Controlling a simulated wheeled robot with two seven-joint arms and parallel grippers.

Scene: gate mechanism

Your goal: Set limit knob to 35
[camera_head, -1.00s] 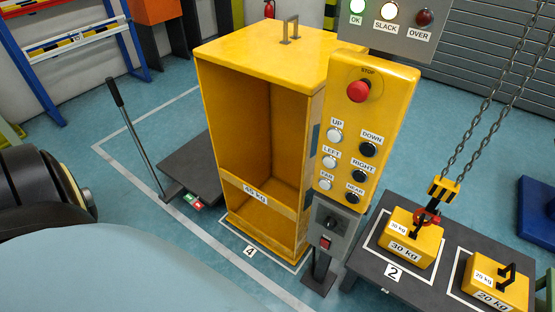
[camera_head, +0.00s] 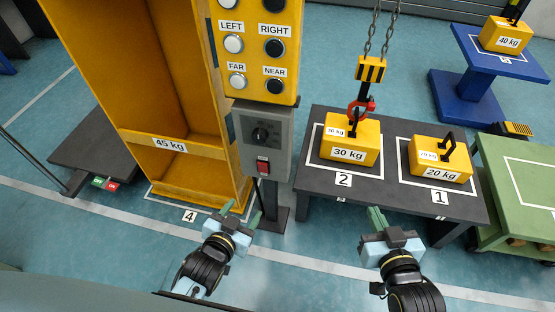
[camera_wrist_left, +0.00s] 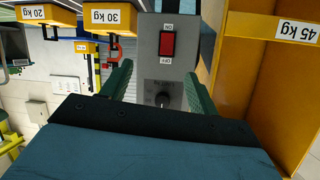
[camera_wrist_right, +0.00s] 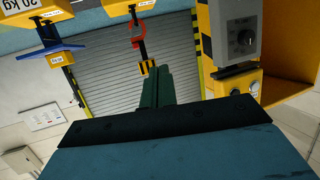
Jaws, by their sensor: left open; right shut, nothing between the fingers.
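The limit knob (camera_head: 260,135) is a small black dial on a grey box below the yellow button panel. It also shows in the left wrist view (camera_wrist_left: 162,100) and in the right wrist view (camera_wrist_right: 245,37). Its scale marks are too small to read. A red rocker switch (camera_head: 263,167) sits below the knob on the same box. My left gripper (camera_head: 241,209) is open and empty, below and in front of the box, apart from it. In its wrist view the knob lies between the fingers. My right gripper (camera_head: 376,217) is shut and empty, in front of the dark table.
The yellow button panel (camera_head: 257,50) is above the box. A tall yellow 45 kg frame (camera_head: 165,145) stands close at its left. At right, a dark table (camera_head: 395,190) bears 30 kg (camera_head: 350,140) and 20 kg (camera_head: 440,160) weights; a chain hook (camera_head: 362,105) meets the 30 kg one.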

